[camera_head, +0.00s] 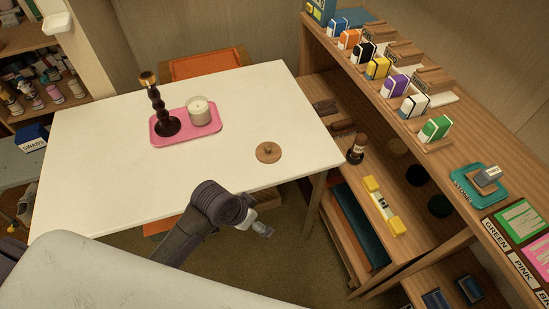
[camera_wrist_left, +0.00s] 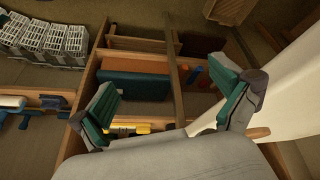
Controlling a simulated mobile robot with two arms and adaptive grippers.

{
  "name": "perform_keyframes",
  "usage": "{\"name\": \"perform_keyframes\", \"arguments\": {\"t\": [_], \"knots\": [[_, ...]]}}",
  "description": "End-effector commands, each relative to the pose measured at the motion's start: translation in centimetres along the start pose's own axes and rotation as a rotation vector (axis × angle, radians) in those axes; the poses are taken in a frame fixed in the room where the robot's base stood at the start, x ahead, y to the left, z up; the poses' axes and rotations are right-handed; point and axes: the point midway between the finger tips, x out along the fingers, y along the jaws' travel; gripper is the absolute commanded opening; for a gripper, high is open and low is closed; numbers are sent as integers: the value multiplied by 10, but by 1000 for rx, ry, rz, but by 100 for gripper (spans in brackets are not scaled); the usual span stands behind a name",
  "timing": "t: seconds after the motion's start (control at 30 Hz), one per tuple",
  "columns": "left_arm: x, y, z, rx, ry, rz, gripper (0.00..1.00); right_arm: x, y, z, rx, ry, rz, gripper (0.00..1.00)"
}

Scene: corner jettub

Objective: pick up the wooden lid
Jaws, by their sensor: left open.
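The wooden lid (camera_head: 268,152) is a small round brown disc with a knob on top. It lies flat on the white table near the right end of its front edge. My left gripper (camera_head: 262,229) is off the table's front edge, below the lid in the head view and apart from it. In the left wrist view my left gripper (camera_wrist_left: 172,104) has its two green-padded fingers spread wide with nothing between them. The lid cannot be made out in that view. My right gripper is not in view.
The white table (camera_head: 95,170) holds a pink tray (camera_head: 185,133) with a dark candlestick (camera_head: 160,105) and a candle jar (camera_head: 200,112). A wooden shelf unit (camera_head: 400,120) with several coloured boxes stands to the right. The tabletop around the lid is clear.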

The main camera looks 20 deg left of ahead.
Motion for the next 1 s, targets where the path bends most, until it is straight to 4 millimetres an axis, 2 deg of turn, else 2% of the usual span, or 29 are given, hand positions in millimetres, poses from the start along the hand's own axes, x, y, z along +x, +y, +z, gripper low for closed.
{"name": "perform_keyframes", "arguments": {"t": [0.2, 0.37, 0.57, 0.67, 0.77, 0.9, 1.0], "knots": [[-44, 18, -28, 143, 34, 39, 100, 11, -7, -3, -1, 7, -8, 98], [-50, 16, -50, 240, 30, 74, 100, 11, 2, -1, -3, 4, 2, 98], [-52, -1, -80, 336, 19, 102, 100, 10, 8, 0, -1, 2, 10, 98], [-56, -16, -97, 386, 8, 111, 100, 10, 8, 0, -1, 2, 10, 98], [-66, -39, -119, 430, -9, 116, 100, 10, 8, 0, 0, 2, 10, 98], [-91, -83, -152, 462, -31, 116, 100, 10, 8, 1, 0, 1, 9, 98], [-111, -108, -168, 462, -36, 117, 100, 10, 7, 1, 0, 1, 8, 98]]}}
